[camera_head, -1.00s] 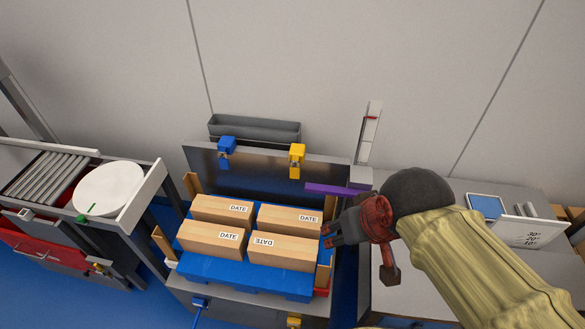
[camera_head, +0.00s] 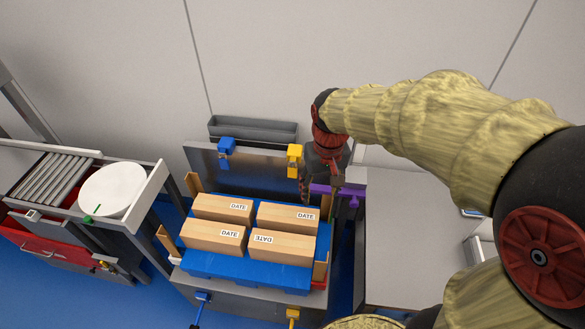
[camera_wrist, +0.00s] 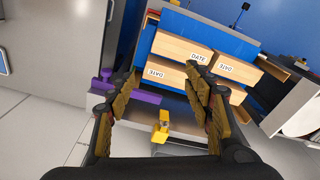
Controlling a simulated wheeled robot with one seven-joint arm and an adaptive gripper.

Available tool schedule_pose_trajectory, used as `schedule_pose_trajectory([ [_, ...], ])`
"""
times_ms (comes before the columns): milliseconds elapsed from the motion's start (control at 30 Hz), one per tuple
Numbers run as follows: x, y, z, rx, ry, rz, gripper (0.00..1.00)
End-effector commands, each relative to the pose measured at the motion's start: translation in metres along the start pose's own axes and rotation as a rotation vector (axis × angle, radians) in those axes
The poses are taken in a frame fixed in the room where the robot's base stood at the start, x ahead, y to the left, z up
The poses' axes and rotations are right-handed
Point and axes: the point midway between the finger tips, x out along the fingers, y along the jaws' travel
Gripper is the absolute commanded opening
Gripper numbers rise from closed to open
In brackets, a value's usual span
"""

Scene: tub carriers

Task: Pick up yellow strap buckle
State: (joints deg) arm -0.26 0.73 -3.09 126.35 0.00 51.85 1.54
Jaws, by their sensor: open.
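The yellow strap buckle (camera_head: 294,154) hangs at the top edge of the grey back panel (camera_head: 258,178), behind the boxes. In the wrist view the buckle (camera_wrist: 161,127) lies low between my two fingers, apart from both. My gripper (camera_head: 320,196) is open and empty, fingers pointing down, just right of the buckle in the head view. The fingers also frame the wrist view (camera_wrist: 164,75). A second yellow buckle (camera_head: 292,314) sits at the carrier's front edge, partly cut off.
Several wooden boxes labelled DATE (camera_head: 283,247) stand on a blue tub (camera_head: 228,271). A blue buckle (camera_head: 226,147) is left on the panel. A purple bar (camera_head: 345,190) lies close right of my gripper. A grey trough (camera_head: 252,129) is behind; a roller table (camera_head: 48,178) stands left.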

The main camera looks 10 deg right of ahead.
Motion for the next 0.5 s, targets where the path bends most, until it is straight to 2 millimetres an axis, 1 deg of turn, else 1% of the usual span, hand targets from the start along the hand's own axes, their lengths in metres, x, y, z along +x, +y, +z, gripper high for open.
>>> schedule_pose_trajectory([
  [33,0.005,-0.001,-0.013,0.005,-0.023,0.001,0.52],
  [267,0.039,-0.003,-0.072,0.034,-0.091,0.004,0.52],
  [367,0.058,-0.004,-0.098,0.051,-0.116,0.006,0.52],
  [500,0.088,-0.005,-0.132,0.079,-0.147,0.01,0.52],
])
